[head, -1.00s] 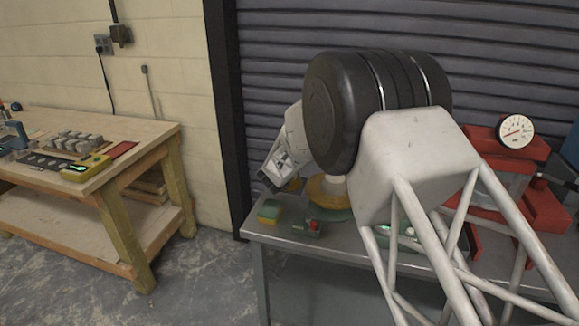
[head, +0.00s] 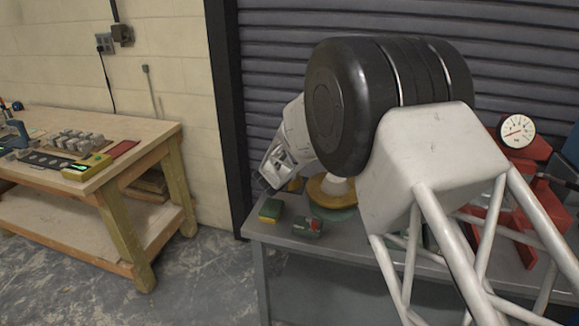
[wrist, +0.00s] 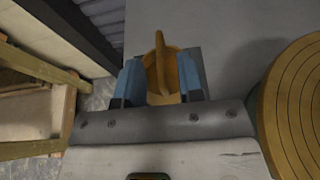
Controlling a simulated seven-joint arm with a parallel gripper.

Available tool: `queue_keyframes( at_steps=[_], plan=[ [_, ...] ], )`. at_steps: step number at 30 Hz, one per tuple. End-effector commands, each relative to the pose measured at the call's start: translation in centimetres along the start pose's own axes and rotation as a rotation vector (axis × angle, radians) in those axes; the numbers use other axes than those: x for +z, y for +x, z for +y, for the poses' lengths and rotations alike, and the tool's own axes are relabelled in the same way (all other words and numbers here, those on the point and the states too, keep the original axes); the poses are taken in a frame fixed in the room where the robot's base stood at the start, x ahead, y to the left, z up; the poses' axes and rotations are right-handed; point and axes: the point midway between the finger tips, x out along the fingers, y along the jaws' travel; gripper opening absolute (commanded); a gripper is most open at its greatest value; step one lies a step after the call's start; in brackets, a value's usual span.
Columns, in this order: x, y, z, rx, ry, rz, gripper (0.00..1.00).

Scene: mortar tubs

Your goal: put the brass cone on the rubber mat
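A brass-coloured piece (wrist: 160,88), which I take for the brass cone, lies between my fingers in the wrist view; it has a rounded base and a narrow upright part. A bit of it shows under my gripper in the head view (head: 294,185). My gripper (wrist: 160,75) has two blue fingers apart, one on each side, with gaps beside the narrow part. My gripper is low over the left end of the grey table in the head view (head: 266,180). A darker grey patch (wrist: 200,65) shows beyond the right finger; I cannot tell whether it is the rubber mat.
A ringed yellow disc (wrist: 300,105) is close on the right; in the head view (head: 318,190) it sits above a green base. A green-and-yellow block (head: 270,210) and a small green device (head: 307,227) are near the table's front edge. A red gauge stand (head: 515,170) is right.

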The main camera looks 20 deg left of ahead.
Motion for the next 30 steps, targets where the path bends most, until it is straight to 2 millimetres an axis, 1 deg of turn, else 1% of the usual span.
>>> queue_keyframes(
  at_steps=[1, 6, 18, 24, 30],
  plan=[
    [0.1, -0.7, 0.0, 0.001, 0.000, -0.001, 0.35],
    [0.1, -2.7, 0.1, 0.002, -0.001, -0.002, 0.35],
    [0.0, -7.0, 0.1, 0.002, -0.001, -0.001, 0.35],
    [0.0, -8.2, 0.0, 0.000, 0.000, -0.001, 0.35],
    [0.0, -8.4, 0.0, 0.000, 0.000, 0.000, 0.35]
  ],
)
